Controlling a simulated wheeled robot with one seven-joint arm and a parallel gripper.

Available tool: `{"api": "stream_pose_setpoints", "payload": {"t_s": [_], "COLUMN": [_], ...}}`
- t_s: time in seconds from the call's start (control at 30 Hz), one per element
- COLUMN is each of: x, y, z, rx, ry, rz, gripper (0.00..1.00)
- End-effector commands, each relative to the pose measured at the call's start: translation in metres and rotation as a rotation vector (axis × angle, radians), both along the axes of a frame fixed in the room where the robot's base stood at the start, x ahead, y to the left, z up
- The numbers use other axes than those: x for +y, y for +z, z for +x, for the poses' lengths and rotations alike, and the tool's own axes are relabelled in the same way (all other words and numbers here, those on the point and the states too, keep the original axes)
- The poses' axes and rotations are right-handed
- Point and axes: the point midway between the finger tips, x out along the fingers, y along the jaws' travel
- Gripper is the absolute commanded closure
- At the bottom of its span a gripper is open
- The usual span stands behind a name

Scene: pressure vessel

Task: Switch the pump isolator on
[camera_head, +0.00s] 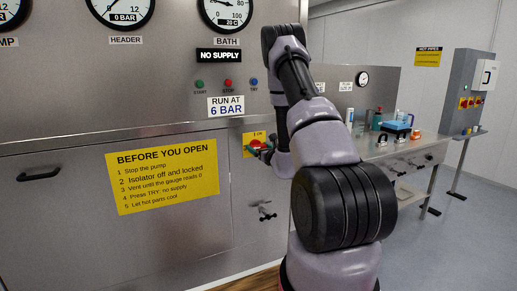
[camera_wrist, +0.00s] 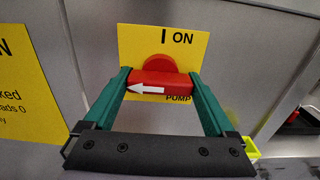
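The pump isolator is a red rotary switch (camera_wrist: 160,83) on a yellow plate (camera_wrist: 190,42), seen in the wrist view. Its bar handle lies level, with a white arrow pointing left. "I ON" is printed above it and "PUMP" below. My gripper (camera_wrist: 160,82) is spread wide, with one green finger beside each end of the handle. I see no clear gap at either end, but cannot tell whether they press on it. In the head view, my gripper (camera_head: 266,151) is at the yellow plate (camera_head: 249,142) and partly covers the red switch (camera_head: 256,144).
Above are START, STOP and TRY buttons (camera_head: 228,84) and a NO SUPPLY sign (camera_head: 219,55). A small valve handle (camera_head: 263,211) sticks out below the isolator. A yellow notice (camera_head: 163,174) is on the left panel. A bench (camera_head: 405,157) with bottles stands at right.

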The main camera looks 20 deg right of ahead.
Motion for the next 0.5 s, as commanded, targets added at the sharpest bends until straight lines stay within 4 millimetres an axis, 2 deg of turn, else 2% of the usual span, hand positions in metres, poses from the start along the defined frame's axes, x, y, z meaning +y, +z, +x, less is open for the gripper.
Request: {"api": "stream_pose_setpoints", "payload": {"t_s": [0.27, 0.5], "x": [-0.0004, -0.0013], "y": [0.0003, 0.0005], "z": [-0.0002, -0.0003], "rx": [0.001, 0.007], "ry": [-0.001, -0.002], "rz": [0.066, 0.234], "gripper": [0.66, 0.66]}}
